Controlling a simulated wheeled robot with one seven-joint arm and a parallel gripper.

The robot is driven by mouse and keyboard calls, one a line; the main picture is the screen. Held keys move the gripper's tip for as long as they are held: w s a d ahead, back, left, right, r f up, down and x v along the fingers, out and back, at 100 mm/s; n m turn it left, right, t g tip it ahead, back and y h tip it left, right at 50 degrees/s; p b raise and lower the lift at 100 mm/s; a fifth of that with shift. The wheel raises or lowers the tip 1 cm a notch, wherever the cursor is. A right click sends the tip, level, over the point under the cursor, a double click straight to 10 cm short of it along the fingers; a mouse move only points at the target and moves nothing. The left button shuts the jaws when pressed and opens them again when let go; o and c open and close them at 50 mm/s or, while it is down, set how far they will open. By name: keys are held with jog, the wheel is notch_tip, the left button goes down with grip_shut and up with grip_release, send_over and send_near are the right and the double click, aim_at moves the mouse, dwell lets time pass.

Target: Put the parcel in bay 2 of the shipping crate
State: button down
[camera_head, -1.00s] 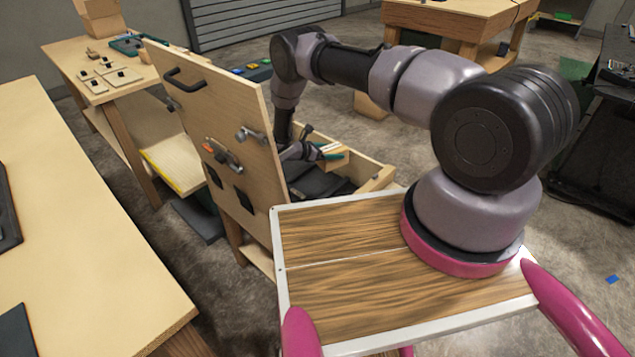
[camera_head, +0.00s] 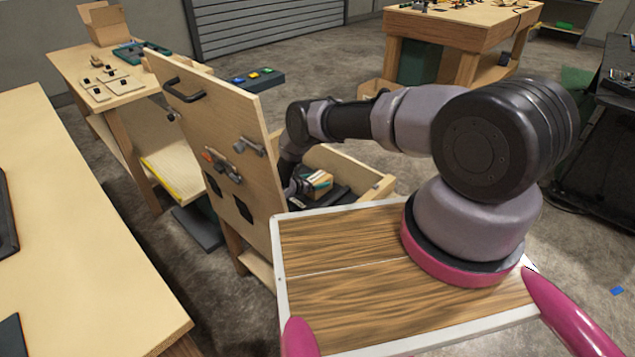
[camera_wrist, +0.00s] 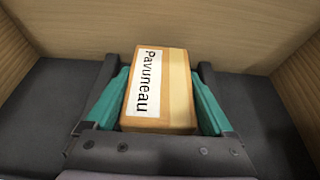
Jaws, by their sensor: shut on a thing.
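The parcel (camera_wrist: 158,92) is a small brown box with a white label reading "Pavuneau" and a tan tape strip. My gripper (camera_wrist: 162,80) is shut on it, with a green finger on each side. In the head view the parcel (camera_head: 320,180) is low inside the open wooden shipping crate (camera_head: 372,187), near the raised lid (camera_head: 210,130). In the wrist view, wooden walls (camera_wrist: 215,30) rise ahead and on both sides, above a dark floor (camera_wrist: 45,115). I cannot tell which bay this is or whether the parcel touches the floor.
The upright lid, with a black handle (camera_head: 184,88) and metal latches, stands left of my gripper. A workbench (camera_head: 80,210) fills the left; another bench (camera_head: 100,65) behind holds a cardboard box (camera_head: 103,25).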

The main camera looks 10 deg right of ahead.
jog(key=shift+f, duration=0.25)
